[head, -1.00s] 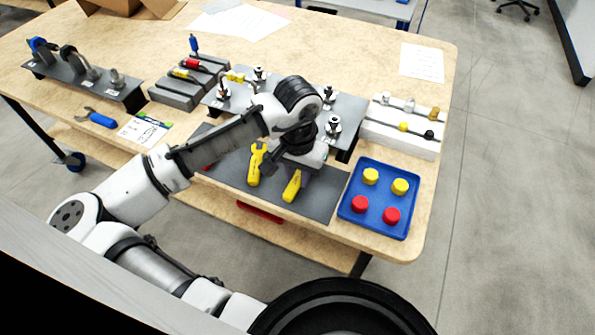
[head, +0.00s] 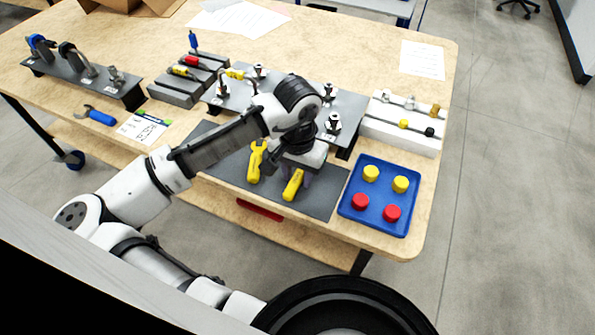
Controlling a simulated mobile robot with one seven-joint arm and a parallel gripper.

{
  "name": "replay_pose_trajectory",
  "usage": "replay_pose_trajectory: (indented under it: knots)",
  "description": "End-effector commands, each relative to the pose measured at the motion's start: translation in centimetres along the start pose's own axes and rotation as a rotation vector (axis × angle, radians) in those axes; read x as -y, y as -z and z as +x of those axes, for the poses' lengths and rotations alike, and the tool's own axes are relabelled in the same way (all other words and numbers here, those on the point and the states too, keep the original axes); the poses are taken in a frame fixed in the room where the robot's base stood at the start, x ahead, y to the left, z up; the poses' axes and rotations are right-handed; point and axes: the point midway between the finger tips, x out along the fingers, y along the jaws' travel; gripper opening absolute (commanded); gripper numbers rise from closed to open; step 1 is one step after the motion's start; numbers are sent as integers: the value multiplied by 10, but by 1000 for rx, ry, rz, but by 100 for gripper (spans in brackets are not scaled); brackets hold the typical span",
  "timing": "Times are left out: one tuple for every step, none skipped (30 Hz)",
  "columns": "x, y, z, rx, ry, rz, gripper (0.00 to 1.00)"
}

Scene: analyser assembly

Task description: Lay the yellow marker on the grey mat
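The grey mat (head: 325,202) lies near the table's front edge. A yellow-handled wrench (head: 256,163) lies on its middle. A thick yellow object (head: 293,185) shows at my gripper (head: 304,180), low over the mat; I cannot tell whether it touches the mat. My gripper points down behind and beside this object, and its fingertips are partly hidden, so I cannot tell whether they hold it. A small yellow-and-dark marker-like piece (head: 181,71) lies on the grey stepped block (head: 173,95) at the back left. I cannot tell for certain which yellow thing is the marker.
A blue tray (head: 349,211) with yellow and red caps stands right of the mat. A white rack (head: 400,138) and a dark raised plate (head: 347,106) with fittings stand behind. A blue-handled wrench (head: 98,117) and a card (head: 142,129) lie left.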

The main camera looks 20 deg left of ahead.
Motion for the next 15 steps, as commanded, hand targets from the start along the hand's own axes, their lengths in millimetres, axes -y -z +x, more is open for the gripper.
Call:
replay_pose_trajectory:
  knots:
    - [0,0,0,0,0,0,40]
    - [0,0,0,0,0,0,44]
    - [0,0,0,0,0,0,46]
    - [0,0,0,0,0,0,46]
    - [0,0,0,0,0,0,46]
    - [0,0,0,0,0,0,46]
    - [0,0,0,0,0,0,46]
    - [0,0,0,0,0,0,46]
    - [0,0,0,0,0,0,46]
    - [0,0,0,0,0,0,46]
    - [0,0,-1,0,0,0,46]
    - [0,0,-3,-1,0,0,46]
    - [0,0,-5,-1,1,0,46]
    - [0,0,-8,-1,1,0,46]
    - [0,1,-12,-1,0,1,46]
